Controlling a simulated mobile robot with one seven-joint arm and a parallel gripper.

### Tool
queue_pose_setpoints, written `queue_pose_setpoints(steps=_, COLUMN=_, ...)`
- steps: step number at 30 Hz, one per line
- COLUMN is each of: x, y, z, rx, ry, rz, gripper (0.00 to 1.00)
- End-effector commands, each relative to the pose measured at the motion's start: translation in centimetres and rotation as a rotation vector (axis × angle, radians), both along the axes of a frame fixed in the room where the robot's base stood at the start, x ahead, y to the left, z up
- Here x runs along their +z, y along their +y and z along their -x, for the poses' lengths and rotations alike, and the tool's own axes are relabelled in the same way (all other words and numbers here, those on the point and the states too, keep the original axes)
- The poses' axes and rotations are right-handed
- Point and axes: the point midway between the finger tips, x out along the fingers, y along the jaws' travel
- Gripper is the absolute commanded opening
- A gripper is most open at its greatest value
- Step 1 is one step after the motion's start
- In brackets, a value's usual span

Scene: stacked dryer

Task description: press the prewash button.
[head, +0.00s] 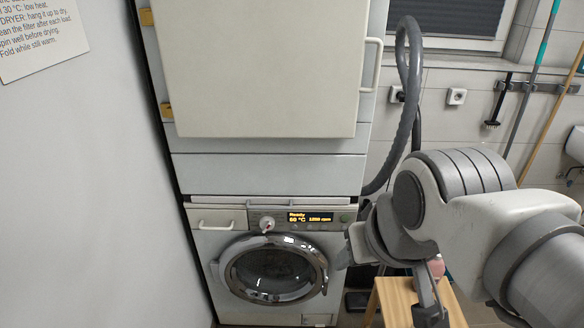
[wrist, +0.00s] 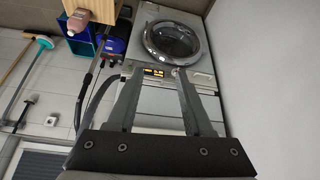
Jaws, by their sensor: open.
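The washing machine (head: 270,262) stands below the dryer, with a round glass door (head: 275,270). Its control panel (head: 330,228) has a lit display (head: 309,217) reading "Ready", 60 °C and a spin speed, a knob (head: 267,225), a green round button (head: 343,217) and small controls too small to read. I cannot tell which is the prewash button. My gripper (wrist: 157,80) is open and empty in the wrist view. The lit display (wrist: 154,72) shows between its fingers, with the machine beyond, upside down. In the head view my arm is right of the machine.
The dryer (head: 265,70) above has a large pale door with a handle. A grey hose (head: 403,120) hangs beside it. A wooden stool (head: 395,300) stands at the right, with a pink bottle on it. Poles (head: 535,80) lean on the back wall.

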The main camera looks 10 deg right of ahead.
Motion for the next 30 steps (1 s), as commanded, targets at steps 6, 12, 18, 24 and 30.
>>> queue_pose_setpoints(steps=6, x=0.00, y=0.00, z=0.00, rx=0.000, ry=0.000, rz=0.000, gripper=0.10)
queue_pose_setpoints(steps=12, x=0.00, y=0.00, z=0.00, rx=0.000, ry=0.000, rz=0.000, gripper=0.00)
queue_pose_setpoints(steps=18, x=0.00, y=0.00, z=0.00, rx=0.000, ry=0.000, rz=0.000, gripper=0.00)
queue_pose_setpoints(steps=24, x=0.00, y=0.00, z=0.00, rx=0.000, ry=0.000, rz=0.000, gripper=0.00)
queue_pose_setpoints(steps=30, x=0.00, y=0.00, z=0.00, rx=0.000, ry=0.000, rz=0.000, gripper=0.00)
